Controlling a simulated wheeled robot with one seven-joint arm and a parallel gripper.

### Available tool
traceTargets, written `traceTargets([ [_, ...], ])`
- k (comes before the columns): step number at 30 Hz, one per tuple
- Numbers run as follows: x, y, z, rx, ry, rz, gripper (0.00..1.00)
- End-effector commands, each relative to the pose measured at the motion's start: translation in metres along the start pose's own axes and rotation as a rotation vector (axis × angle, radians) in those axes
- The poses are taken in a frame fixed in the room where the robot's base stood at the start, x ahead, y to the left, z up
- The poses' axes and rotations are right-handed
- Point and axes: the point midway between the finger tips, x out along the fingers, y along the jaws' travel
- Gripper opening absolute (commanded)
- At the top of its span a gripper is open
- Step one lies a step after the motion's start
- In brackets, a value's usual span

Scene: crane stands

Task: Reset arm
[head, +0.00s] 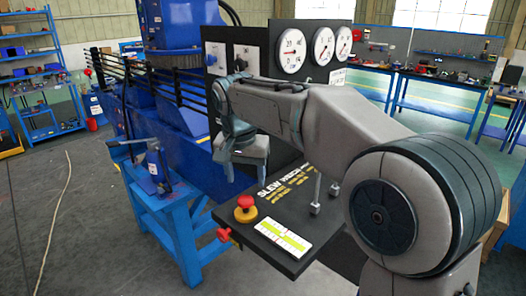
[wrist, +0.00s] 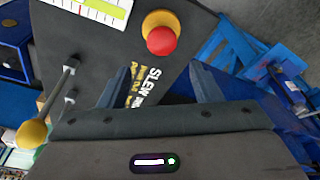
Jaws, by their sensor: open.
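My gripper (wrist: 160,76) is open, its two fingers spread wide in the wrist view with nothing between them. In the head view my gripper (head: 246,172) points down above the back left part of a black control panel (head: 288,262). Below and between the fingers lies the panel's lettering, partly readable as "SLEW". A red mushroom button on a yellow base (head: 245,208) stands on the panel; it also shows beyond the fingers in the wrist view (wrist: 161,36). My arm hides part of the panel and gauge board.
A gauge board (head: 291,88) with round dials rises behind my arm. A lever with a yellow knob (wrist: 33,133) and a white-green label (head: 283,238) are on the panel. A blue stand (head: 178,225) is left. Open floor lies at front left.

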Motion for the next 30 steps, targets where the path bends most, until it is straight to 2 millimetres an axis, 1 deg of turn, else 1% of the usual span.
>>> traceTargets([
  [2,0.001,0.014,0.005,-0.009,0.009,0.006,0.58],
  [5,0.002,0.042,0.017,-0.033,0.024,0.013,0.58],
  [6,0.004,0.057,0.023,-0.044,0.031,0.017,0.58],
  [8,0.007,0.079,0.035,-0.062,0.041,0.021,0.58],
  [9,0.010,0.095,0.043,-0.072,0.046,0.023,0.58],
  [11,0.015,0.117,0.056,-0.086,0.055,0.023,0.58],
  [15,0.029,0.165,0.091,-0.114,0.073,0.017,0.58],
  [17,0.037,0.184,0.107,-0.123,0.082,0.013,0.58],
  [18,0.043,0.196,0.119,-0.129,0.086,0.008,0.58],
  [21,0.058,0.223,0.148,-0.142,0.102,-0.006,0.58],
  [24,0.073,0.241,0.173,-0.153,0.115,-0.021,0.58],
  [27,0.085,0.252,0.192,-0.162,0.125,-0.035,0.58],
  [30,0.091,0.258,0.202,-0.167,0.133,-0.042,0.58],
])
